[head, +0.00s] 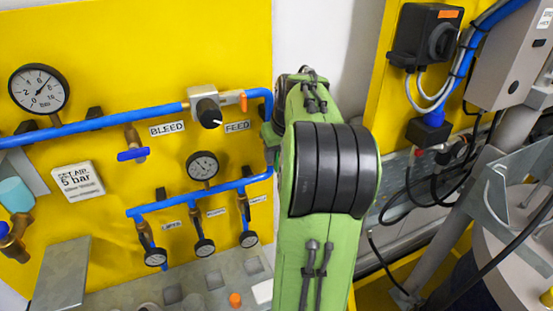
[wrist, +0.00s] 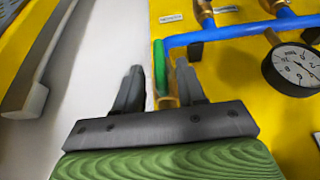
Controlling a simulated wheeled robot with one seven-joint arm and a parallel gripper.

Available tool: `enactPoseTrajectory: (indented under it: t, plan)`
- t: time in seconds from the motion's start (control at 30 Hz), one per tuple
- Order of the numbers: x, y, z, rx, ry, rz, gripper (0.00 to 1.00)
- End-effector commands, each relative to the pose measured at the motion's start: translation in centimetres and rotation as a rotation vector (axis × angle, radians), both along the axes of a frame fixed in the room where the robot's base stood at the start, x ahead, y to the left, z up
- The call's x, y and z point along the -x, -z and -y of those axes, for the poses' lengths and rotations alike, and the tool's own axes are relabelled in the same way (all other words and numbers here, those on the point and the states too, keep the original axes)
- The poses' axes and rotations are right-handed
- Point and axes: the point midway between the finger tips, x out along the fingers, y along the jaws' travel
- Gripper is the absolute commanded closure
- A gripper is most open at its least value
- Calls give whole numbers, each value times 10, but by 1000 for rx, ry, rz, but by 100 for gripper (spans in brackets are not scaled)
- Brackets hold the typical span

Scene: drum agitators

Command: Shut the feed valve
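The feed valve shows in the wrist view as a green handle (wrist: 160,56) on a brass body, at the end of the blue pipe. My gripper (wrist: 158,78) is open, its two dark fingers apart with the handle and brass body seen between them. Whether a finger touches the handle I cannot tell. In the head view the FEED label (head: 237,126) is on the yellow panel, left of my green arm. My arm hides most of the valve and gripper there.
The pressure gauge (wrist: 293,68) is right of my fingers in the wrist view. In the head view, a regulator with a black knob (head: 208,112), the blue-handled bleed valve (head: 132,154) and lower blue pipe (head: 200,193) are close by. A grey wall is beside the panel.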

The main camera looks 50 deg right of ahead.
Motion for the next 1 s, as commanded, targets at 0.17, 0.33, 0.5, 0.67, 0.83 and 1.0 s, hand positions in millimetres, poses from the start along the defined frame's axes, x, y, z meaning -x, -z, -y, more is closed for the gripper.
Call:
enactPoseTrajectory:
  t: [0.17, 0.33, 0.5, 0.67, 0.83, 1.0]
  plan:
    - [-7, 17, 3, -1, 0, 0, 61]
    - [-8, 18, 4, 1, -1, 1, 61]
    - [-7, 18, 4, 0, 0, 1, 73]
    - [-7, 18, 4, 0, 0, 1, 97]
    - [-7, 18, 4, 0, 0, 1, 100]
    - [-7, 17, 5, -18, -1, 13, 100]
